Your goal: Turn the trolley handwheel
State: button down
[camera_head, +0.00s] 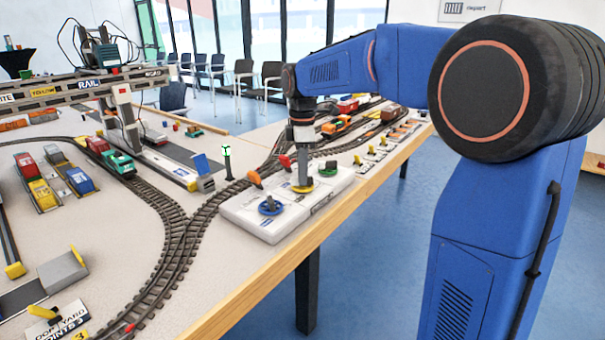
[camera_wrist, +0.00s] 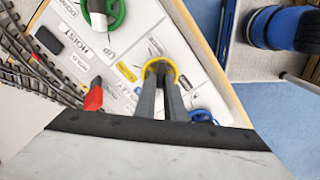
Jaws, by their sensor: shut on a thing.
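The yellow handwheel (camera_head: 303,188) sits on a white control panel (camera_head: 245,222) near the table's edge, between a blue handwheel (camera_head: 270,205) and a green handwheel (camera_head: 328,168). In the wrist view the yellow wheel (camera_wrist: 172,67) lies at my fingertips, by a yellow label. My gripper (camera_head: 303,172) points straight down onto it. In the wrist view my gripper (camera_wrist: 160,72) has its two grey fingers close together, shut on the yellow wheel. The fingers hide the wheel's near side and part of its hub.
Red and orange levers stand on the panel, including a red lever (camera_wrist: 94,95) left of my fingers. A "HOIST" label is beside the green wheel. Railway track (camera_head: 185,235) and a small green signal (camera_head: 227,160) lie left. Open floor is right of the table.

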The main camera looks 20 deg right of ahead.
jog(key=m, duration=0.4)
jog(key=shift+m, duration=1.9)
jog(key=c, duration=1.8)
grip_release()
jog(key=shift+c, duration=0.2)
notch_tip(320, 180, up, 18)
jog(key=shift+f, duration=0.25)
